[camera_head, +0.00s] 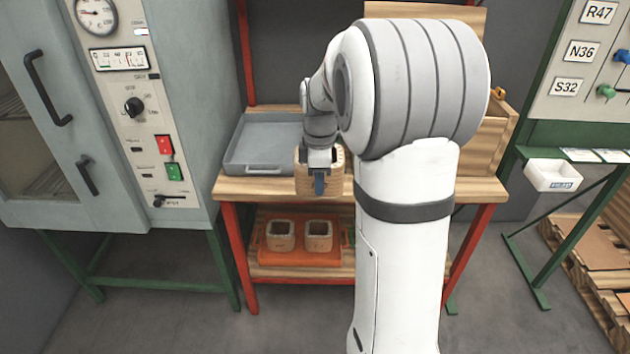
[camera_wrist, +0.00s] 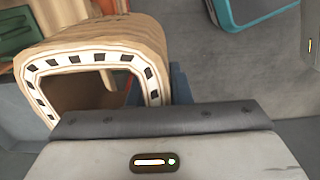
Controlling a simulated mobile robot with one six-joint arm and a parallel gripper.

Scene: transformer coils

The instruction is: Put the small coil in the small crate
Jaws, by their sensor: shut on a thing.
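A tan wound coil (camera_head: 337,180) with a squarish opening is held at the front edge of the workbench. In the wrist view the coil (camera_wrist: 110,38) fills the upper left, its pale end ring with dark blocks facing the camera. My gripper (camera_head: 319,184) is shut on the near wall of the coil; a blue-grey finger shows against its outer side in the wrist view. Two similar coils, a left one (camera_head: 281,236) and a right one (camera_head: 318,236), sit on the lower shelf. A wooden crate (camera_head: 485,150) stands on the bench at right, partly hidden by my arm.
A grey tray (camera_head: 262,168) lies on the bench (camera_head: 262,188) at left, looking empty. An orange tray (camera_head: 300,259) bears the shelf coils. A grey oven cabinet (camera_head: 165,100) stands left.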

